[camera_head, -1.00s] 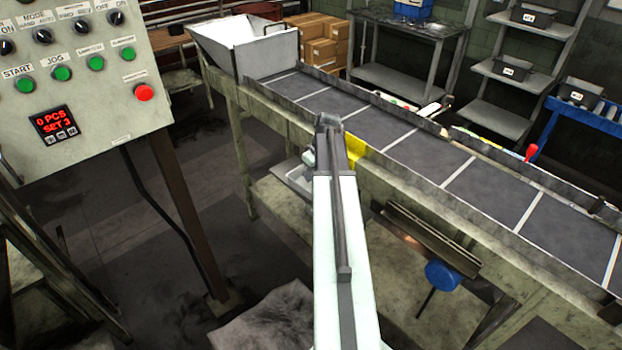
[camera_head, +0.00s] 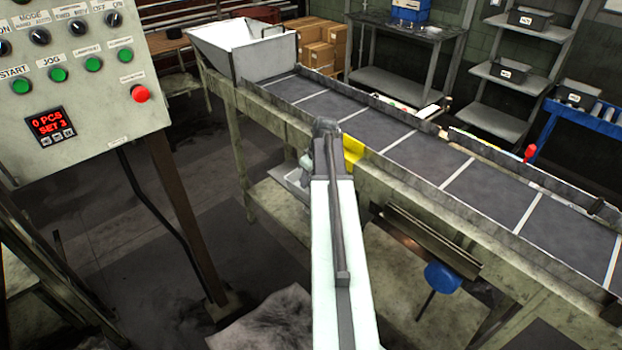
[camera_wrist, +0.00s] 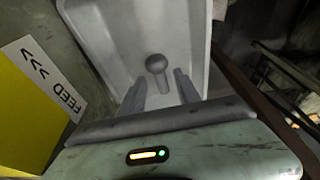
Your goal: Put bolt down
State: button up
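In the wrist view, a grey bolt (camera_wrist: 156,66) with a round head and short shank shows over the floor of a pale tray (camera_wrist: 115,35). I cannot tell whether it rests on the tray floor. My gripper (camera_wrist: 160,78) is open, its two fingers apart on either side of the shank with gaps visible. In the head view, part of the pale tray (camera_head: 296,177) shows beside the conveyor's near side, left of my arm. The bolt and the fingertips are hidden there.
A yellow plate marked FEED (camera_wrist: 25,125) is close on the left in the wrist view. The conveyor (camera_head: 410,155) runs beyond my arm to a white hopper (camera_head: 240,52). A control panel (camera_head: 75,85) stands at left, reading 0 PCS, SET 3.

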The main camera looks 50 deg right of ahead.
jog(key=shift+r+p, duration=0.55)
jog(key=p+v, duration=1.1)
jog(key=v, duration=0.1)
jog(key=shift+p, duration=0.3)
jog(key=shift+a, duration=0.1)
jog(key=w+a+g, duration=0.1)
jog(key=w+a, duration=0.2)
jog(key=a, duration=1)
jog(key=w+a+g, duration=0.1)
jog(key=w+a, duration=0.2)
jog(key=a, duration=1)
jog(key=s+a+g, duration=0.1)
jog(key=s+a, duration=0.2)
jog(key=a, duration=1.7)
jog(key=shift+a+f, duration=0.4)
jog(key=shift+s, duration=0.1)
